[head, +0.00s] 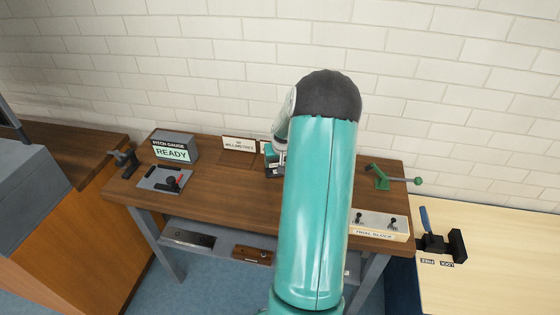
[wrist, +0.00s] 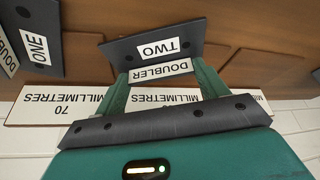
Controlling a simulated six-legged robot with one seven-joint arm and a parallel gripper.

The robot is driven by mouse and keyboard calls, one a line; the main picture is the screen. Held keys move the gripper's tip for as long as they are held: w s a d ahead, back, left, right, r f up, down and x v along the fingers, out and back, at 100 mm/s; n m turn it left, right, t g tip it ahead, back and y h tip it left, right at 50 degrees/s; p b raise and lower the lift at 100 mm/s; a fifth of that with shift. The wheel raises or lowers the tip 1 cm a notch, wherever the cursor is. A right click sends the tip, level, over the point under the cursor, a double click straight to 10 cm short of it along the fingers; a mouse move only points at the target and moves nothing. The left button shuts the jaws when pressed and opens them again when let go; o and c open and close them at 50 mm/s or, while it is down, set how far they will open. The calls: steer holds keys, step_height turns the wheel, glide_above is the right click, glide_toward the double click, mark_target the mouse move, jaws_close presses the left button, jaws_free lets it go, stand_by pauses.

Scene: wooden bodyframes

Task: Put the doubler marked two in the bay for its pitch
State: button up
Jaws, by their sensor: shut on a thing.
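The doubler marked TWO (wrist: 155,48) is a dark plate with holes and white labels reading TWO and DOUBLER. It shows in the wrist view between the two green fingers of my gripper (wrist: 160,76), which is shut on it. A dark plate marked ONE (wrist: 28,25) lies to its left, apart from my gripper. White signs stand behind: one reads 70 millimetres (wrist: 58,107), and another millimetres sign is partly covered by my gripper. In the head view my arm hides most of my gripper and the doubler. A millimetres sign (head: 238,144) stands at the bench's back edge.
The wooden bench (head: 215,190) holds a pitch gauge (head: 173,151) reading READY, a grey plate with a red-tipped lever (head: 160,180), a black vise (head: 122,160), a green lever clamp (head: 383,178) and a trial block (head: 378,226). A pale bench (head: 500,275) stands at right. Bare wood lies left of my arm.

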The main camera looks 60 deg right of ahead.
steer(key=o, duration=1.3)
steer(key=shift+c, duration=0.2)
steer(key=v, duration=1.2)
steer(key=w+a+r+n, duration=0.2)
steer(key=a+r, duration=0.4)
steer(key=a, duration=0.7)
steer(key=w+a+r+n, duration=0.2)
steer(key=a+r, duration=0.4)
steer(key=a, duration=0.6)
steer(key=s+a+r+n+y, duration=0.1)
steer(key=s+a, duration=0.3)
steer(key=a, duration=0.3)
steer(key=s+a+r+n+t+y, duration=0.1)
steer(key=s+a+n, duration=0.1)
steer(key=s+a, duration=0.2)
steer(key=s+a+r+n+t+y, duration=0.1)
steer(key=s+a, duration=0.3)
steer(key=a, duration=0.7)
steer(key=shift+s+r+n, duration=0.25)
steer(key=shift+n, duration=0.15)
